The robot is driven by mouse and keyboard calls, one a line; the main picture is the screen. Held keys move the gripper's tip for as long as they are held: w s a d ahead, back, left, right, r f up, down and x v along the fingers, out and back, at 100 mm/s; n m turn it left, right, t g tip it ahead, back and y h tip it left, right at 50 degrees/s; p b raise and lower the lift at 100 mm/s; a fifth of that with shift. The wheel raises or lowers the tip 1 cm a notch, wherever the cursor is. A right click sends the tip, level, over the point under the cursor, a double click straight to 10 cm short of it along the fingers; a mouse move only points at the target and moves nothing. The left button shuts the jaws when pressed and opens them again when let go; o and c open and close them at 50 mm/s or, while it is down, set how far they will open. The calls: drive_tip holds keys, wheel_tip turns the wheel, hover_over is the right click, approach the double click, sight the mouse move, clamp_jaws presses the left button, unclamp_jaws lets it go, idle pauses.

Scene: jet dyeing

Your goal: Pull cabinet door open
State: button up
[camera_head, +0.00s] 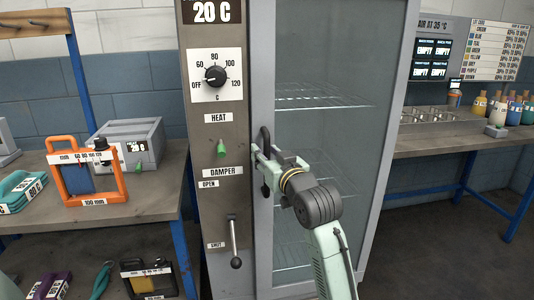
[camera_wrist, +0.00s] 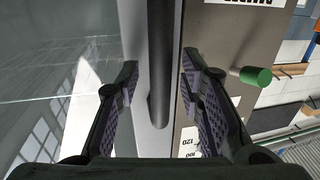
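The cabinet door (camera_head: 325,130) is a tall glass pane in a grey frame, and it looks closed. Wire shelves show behind the glass. Its dark vertical handle (camera_head: 265,138) is on the left side of the door frame. In the wrist view the handle (camera_wrist: 161,65) runs down between the two fingers of my gripper (camera_wrist: 160,82). The fingers are open, with a gap visible on each side of the handle. In the head view my gripper (camera_head: 265,152) is at the handle, and partly hides it.
Left of the door, the control panel (camera_head: 217,120) carries a temperature dial (camera_head: 215,75), a green heat switch (camera_head: 221,148) and a damper lever (camera_head: 234,243). A left bench (camera_head: 150,205) holds a grey device and orange frame. A right bench (camera_head: 450,143) holds bottles.

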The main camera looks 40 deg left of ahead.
drive_tip(key=shift+c, duration=0.5)
clamp_jaws()
idle(0.3)
